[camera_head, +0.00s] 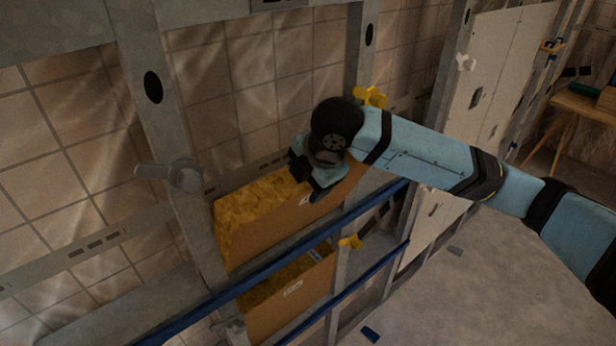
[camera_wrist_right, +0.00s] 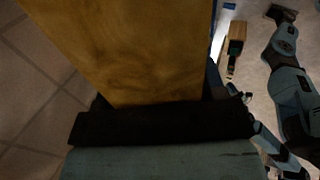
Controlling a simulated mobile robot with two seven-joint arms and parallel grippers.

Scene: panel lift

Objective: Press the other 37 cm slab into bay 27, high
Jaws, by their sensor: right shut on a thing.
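My right gripper (camera_head: 316,185) is shut on the upper edge of a slab (camera_head: 265,228) with yellow wool and a brown face. The slab is upright, between two grey metal studs, just above a blue rail. I cannot tell whether it is fully seated against the studs. The slab (camera_wrist_right: 150,45) fills the upper middle of the right wrist view, with the dark gripper pads (camera_wrist_right: 160,122) at its edge. A second slab (camera_head: 292,300) stands below the blue rail. A light blue arm, probably my left, shows at the right of the wrist view; its gripper state is unclear.
The left stud (camera_head: 158,115) carries a grey wing clamp (camera_head: 170,176). Yellow clips (camera_head: 369,97) sit on the right stud. The blue rail (camera_head: 335,227) crosses in front. White panels (camera_head: 495,80) and a wooden bench (camera_head: 580,105) stand farther right. The floor is mostly clear.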

